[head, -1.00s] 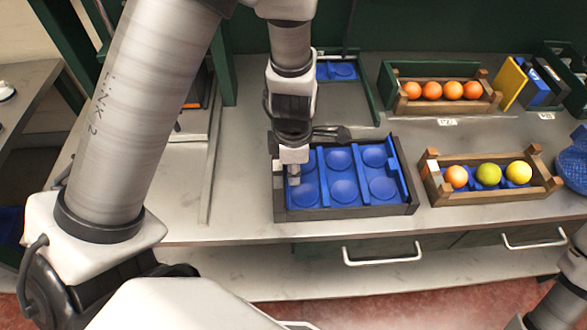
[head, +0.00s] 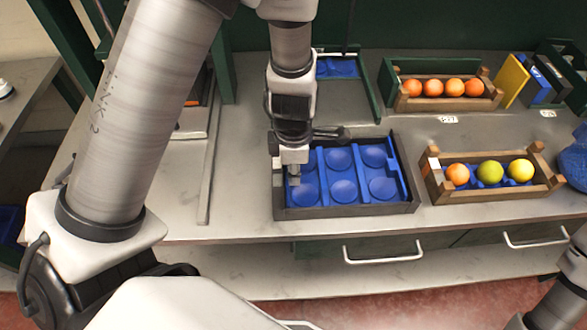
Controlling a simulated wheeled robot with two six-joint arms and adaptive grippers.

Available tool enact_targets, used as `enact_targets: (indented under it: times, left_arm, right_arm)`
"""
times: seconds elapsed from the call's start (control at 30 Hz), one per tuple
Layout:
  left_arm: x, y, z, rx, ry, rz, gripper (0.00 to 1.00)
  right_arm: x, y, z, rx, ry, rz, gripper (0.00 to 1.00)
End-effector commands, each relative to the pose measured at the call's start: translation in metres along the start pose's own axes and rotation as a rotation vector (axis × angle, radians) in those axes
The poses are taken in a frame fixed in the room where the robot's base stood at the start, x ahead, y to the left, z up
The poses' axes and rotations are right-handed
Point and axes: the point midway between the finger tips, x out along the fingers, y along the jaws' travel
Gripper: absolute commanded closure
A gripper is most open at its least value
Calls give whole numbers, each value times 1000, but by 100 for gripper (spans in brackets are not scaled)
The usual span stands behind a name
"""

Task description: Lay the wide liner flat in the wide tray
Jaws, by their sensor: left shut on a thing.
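The wide liner (head: 343,190) is a blue sheet with several round cups. It lies inside the wide tray (head: 345,211), a dark grey box on the counter, and looks close to level. My left gripper (head: 294,178) points down at the liner's left edge, inside the tray's left wall, and is shut on the liner there. The fingertips partly hide that edge, so I cannot tell whether the liner rests fully on the tray floor. My right gripper is not in view; only part of my right arm shows at the lower right.
A wooden crate (head: 438,188) with an orange and yellow-green fruit stands right of the tray. Another crate (head: 401,104) of oranges stands behind. A smaller blue liner (head: 338,67) lies at the back. Yellow and blue upright items (head: 512,80) stand at the back right.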

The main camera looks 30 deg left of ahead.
Motion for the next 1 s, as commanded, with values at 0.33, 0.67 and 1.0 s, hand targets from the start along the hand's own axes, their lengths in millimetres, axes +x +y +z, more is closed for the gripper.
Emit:
enact_targets:
  times: [0.33, 0.67, 1.0]
  left_arm:
    - [2, 0, 0, 0, 0, 0, 70]
    - [2, 0, 0, -1, 0, 0, 36]
    - [0, 0, 0, -1, 0, 0, 34]
  right_arm:
    - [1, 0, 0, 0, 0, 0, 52]
    - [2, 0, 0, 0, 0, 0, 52]
    - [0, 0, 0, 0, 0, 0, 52]
